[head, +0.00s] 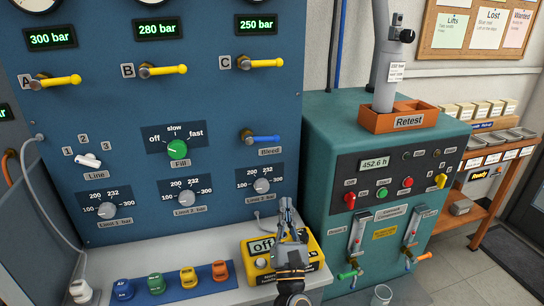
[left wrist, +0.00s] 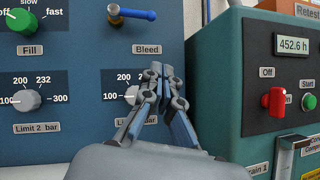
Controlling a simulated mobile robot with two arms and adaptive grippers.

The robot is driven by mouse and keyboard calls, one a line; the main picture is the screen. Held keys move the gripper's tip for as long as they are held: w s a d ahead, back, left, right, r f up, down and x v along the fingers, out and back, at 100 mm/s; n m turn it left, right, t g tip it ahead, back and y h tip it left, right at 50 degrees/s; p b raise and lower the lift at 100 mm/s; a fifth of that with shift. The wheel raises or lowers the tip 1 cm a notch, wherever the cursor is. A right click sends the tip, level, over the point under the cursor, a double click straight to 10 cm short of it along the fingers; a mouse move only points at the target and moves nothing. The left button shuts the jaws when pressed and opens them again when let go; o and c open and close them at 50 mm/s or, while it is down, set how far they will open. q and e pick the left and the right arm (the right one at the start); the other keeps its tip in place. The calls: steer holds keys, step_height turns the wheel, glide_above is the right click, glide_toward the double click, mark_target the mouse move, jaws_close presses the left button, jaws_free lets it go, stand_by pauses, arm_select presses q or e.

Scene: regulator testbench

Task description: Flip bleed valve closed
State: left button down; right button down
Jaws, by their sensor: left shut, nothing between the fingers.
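The bleed valve (head: 262,138) has a blue lever on a brass body, mounted on the blue panel above the "Bleed" label. Its lever lies about level and points right. It also shows at the top of the left wrist view (left wrist: 136,14). My left gripper (head: 286,204) is shut and empty, with its fingers pointing up. It is below and slightly right of the valve in the head view, apart from it. In the left wrist view its fingertips (left wrist: 161,70) overlap the right side of the Limit 3 knob (left wrist: 132,95). My right gripper is not in view.
Yellow-handled valves A (head: 60,81), B (head: 165,70) and C (head: 263,63) sit higher on the panel. A yellow box (head: 260,262) with an "off" display stands on the bench by my left gripper. The green compressor cabinet (head: 325,150) stands to the right.

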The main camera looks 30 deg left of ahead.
arm_select(q)
steer(key=a+n+g+y, duration=0.2)
steer(key=n+y, duration=0.1)
steer(key=n, duration=0.1)
steer(key=p, duration=0.6)
glide_toward(264, 139)
steer(key=shift+w+a+r, duration=0.95)
steer(key=shift+w+a, duration=0.9)
steer(key=shift+w, duration=0.75)
steer(key=shift+n, duration=0.3)
steer(key=n+g+b, duration=0.1)
steer(key=r+n+g+y+b, duration=0.1)
steer(key=shift+w+r+b, duration=0.25)
steer(key=shift+b, duration=0.05)
